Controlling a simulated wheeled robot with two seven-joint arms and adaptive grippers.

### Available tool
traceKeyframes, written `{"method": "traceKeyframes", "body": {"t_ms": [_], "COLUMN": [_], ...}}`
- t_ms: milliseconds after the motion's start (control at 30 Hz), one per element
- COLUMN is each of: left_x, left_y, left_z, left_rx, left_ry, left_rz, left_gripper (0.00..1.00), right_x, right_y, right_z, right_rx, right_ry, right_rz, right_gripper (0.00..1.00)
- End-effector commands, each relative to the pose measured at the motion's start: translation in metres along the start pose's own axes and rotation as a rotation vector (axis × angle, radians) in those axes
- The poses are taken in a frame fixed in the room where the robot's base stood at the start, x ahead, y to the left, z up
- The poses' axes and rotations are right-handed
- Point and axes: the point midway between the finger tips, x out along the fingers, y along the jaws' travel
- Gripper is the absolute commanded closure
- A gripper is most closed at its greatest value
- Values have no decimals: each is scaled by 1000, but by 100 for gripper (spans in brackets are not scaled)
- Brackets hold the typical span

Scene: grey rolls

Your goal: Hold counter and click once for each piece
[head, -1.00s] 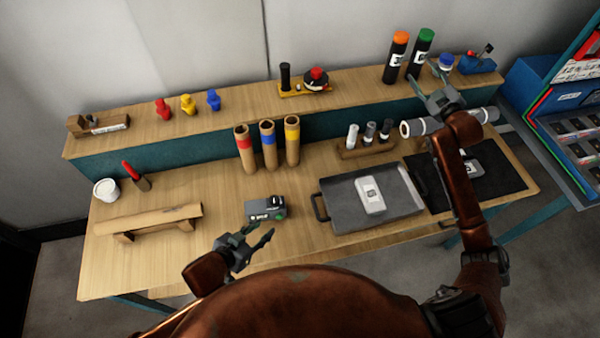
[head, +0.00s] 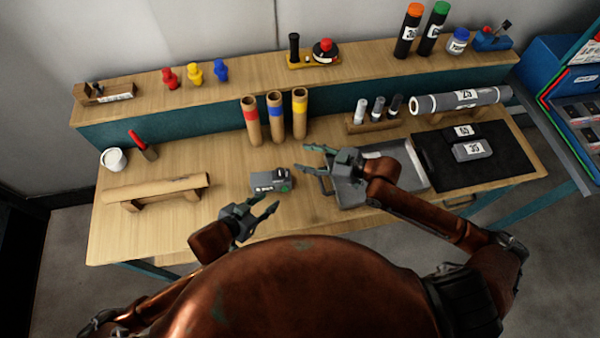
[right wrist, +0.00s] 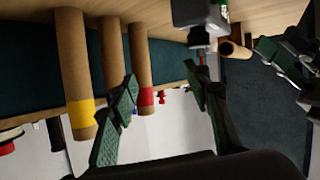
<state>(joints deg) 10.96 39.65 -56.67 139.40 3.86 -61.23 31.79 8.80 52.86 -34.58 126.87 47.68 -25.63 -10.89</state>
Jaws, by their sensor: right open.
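The counter, a small grey box with a green button (head: 269,181), sits on the table left of the tray. It also shows at the top of the right wrist view (right wrist: 196,14). My left gripper (head: 264,208) is open and empty just in front of the counter, apart from it. My right gripper (head: 306,158) is open and empty above the table, to the right of and behind the counter. A long grey roll (head: 460,102) with a label lies on a rest at the back right. Three short cylinders (head: 378,108) stand in a wooden rack.
A grey tray (head: 345,191) is partly hidden under my right arm. Three cardboard tubes (head: 275,132) stand behind the counter.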

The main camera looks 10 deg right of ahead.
Motion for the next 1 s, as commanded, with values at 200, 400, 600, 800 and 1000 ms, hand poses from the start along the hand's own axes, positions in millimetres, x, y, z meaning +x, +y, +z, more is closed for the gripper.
{"method": "traceKeyframes", "body": {"t_ms": [200, 400, 600, 800, 1000], "left_x": [0, 0, 0, 0, 0], "left_y": [0, 0, 0, 0, 0], "left_z": [0, 0, 0, 0, 0], "left_rx": [0, 0, 0, 0, 0], "left_ry": [0, 0, 0, 0, 0], "left_rz": [0, 0, 0, 0, 0], "left_gripper": [71, 71, 71, 71, 71], "right_x": [5, 20, 50, 74, 83], "right_y": [-51, -59, -62, -64, -65], "right_z": [8, 8, 8, 9, 9], "right_rx": [72, 84, 83, 83, 80], "right_ry": [-6, -5, -4, -5, -7], "right_rz": [-92, -104, -104, -103, -102], "right_gripper": [56, 56, 56, 56, 56]}}
